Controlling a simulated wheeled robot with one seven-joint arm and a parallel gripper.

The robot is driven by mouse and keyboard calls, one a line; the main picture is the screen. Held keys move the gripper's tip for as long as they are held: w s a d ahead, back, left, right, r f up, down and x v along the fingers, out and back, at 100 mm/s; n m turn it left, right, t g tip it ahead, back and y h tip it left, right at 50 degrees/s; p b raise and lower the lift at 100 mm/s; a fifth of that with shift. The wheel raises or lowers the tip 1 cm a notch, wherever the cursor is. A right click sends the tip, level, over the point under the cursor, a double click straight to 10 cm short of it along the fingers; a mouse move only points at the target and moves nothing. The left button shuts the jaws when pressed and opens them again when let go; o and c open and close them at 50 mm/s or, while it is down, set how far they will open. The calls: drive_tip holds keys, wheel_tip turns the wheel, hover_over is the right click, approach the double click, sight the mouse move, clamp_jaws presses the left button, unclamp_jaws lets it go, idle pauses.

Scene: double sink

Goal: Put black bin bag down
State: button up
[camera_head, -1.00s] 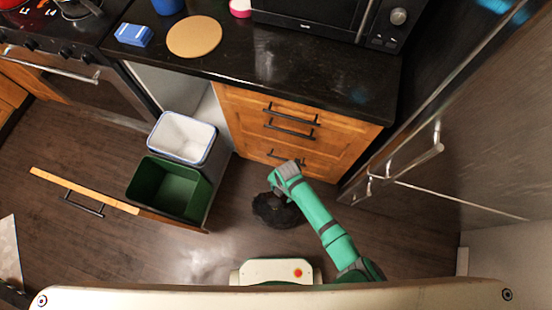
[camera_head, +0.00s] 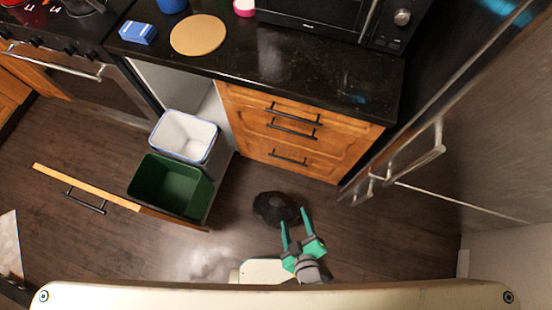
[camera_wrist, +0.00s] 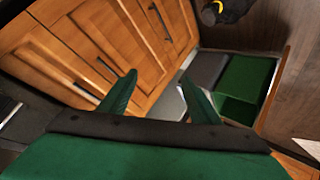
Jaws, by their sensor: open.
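The black bin bag (camera_head: 275,208) sits on the dark wood floor in front of the wooden drawers. It also shows at the top edge of the wrist view (camera_wrist: 232,10), partly cut off, with a small yellow mark on it. My gripper (camera_head: 293,215) is open with its two green fingers spread and nothing between them. In the head view it is close to the right and near side of the bag; I cannot tell whether a finger touches it. In the wrist view the fingers point toward the cabinet fronts and the bag lies beyond them, apart.
A pulled-out drawer (camera_head: 80,187) holds a green bin (camera_head: 172,187) and a white-lined bin (camera_head: 184,136) left of the bag. A wooden drawer cabinet (camera_head: 290,130) stands behind, and a fridge (camera_head: 440,160) at the right. The floor between bag and fridge is clear.

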drive_tip(key=s+a+r+m+t+h, duration=0.1)
drive_tip(key=a+r+m+t, duration=0.1)
drive_tip(key=r, duration=0.6)
drive_tip(key=s+a+r+m+t, duration=0.1)
drive_tip(key=a+r+m+t, duration=0.1)
drive_tip(key=a+r+m, duration=0.2)
wheel_tip(320, 180, up, 5)
drive_tip(key=m, duration=0.3)
drive_tip(key=shift+t+h, duration=0.3)
drive_tip(key=shift+h, duration=0.1)
